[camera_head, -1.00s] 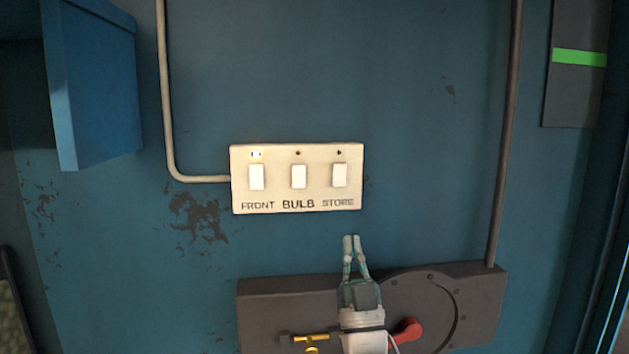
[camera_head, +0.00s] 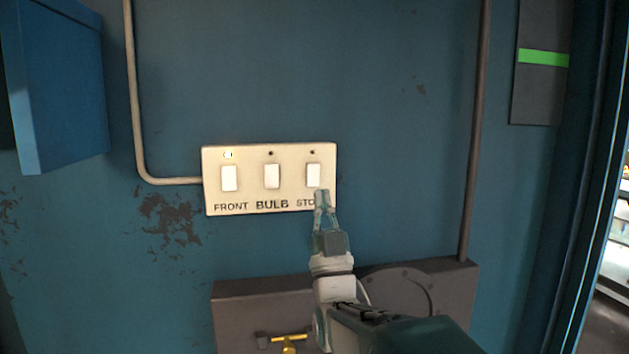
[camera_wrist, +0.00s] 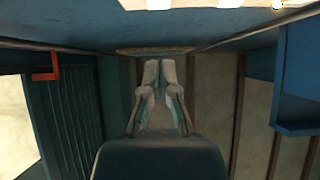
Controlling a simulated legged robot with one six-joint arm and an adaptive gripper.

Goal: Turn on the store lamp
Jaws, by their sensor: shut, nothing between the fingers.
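The cream switch panel (camera_head: 250,190) is on the blue wall, with three white rocker switches labelled FRONT, BULB and STORE. The STORE switch (camera_head: 314,175) is at the right end. The small light above the FRONT switch (camera_head: 229,177) glows; those above the BULB switch (camera_head: 271,176) and the STORE switch look dark. My gripper (camera_head: 322,194) is shut and empty. Its tips show at the lower edge of the STORE switch and cover part of its label; I cannot tell whether they touch it. In the wrist view my gripper (camera_wrist: 160,68) shows with its fingertips together.
A dark grey box (camera_head: 440,290) with a yellow valve handle (camera_head: 290,340) is below the panel. A pipe (camera_head: 475,140) runs up the wall at right. A blue cabinet (camera_head: 60,90) juts out at upper left. A doorway opens at far right.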

